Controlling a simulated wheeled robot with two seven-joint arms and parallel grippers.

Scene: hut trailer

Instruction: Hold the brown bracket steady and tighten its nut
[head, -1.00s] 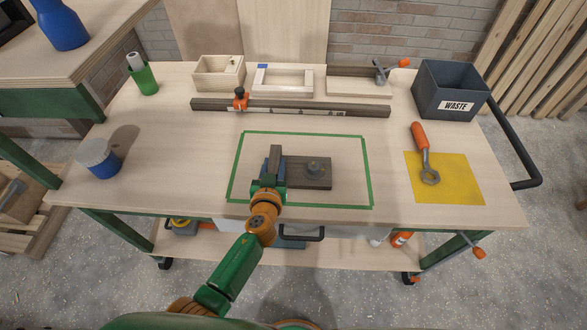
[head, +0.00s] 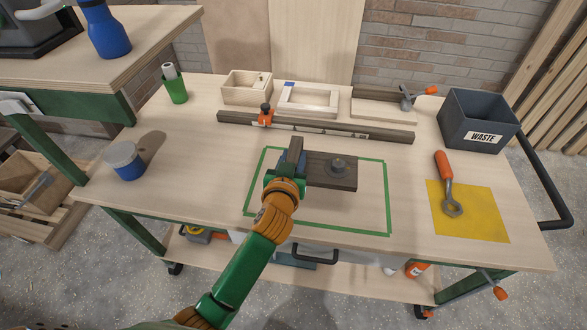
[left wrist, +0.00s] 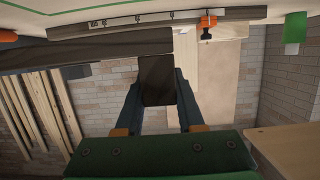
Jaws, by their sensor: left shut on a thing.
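The brown bracket (head: 322,181) is a dark brown flat plate with an upright part at its left end. My left gripper (head: 288,168) is shut on the upright part, and the plate reaches out to the right. In the left wrist view the bracket (left wrist: 157,80) is between the two fingers. It appears raised above the green-taped area (head: 340,222), overlapping its back line. An orange-handled wrench (head: 447,184) lies on a yellow mat (head: 480,218). My right gripper is not in view.
A long rail (head: 330,130) with an orange clamp (head: 265,116) runs behind the taped area. Trays stand behind it. A waste bin (head: 480,120) is at the back right, a blue-and-white jar (head: 125,160) at left. The bench between tape and mat is clear.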

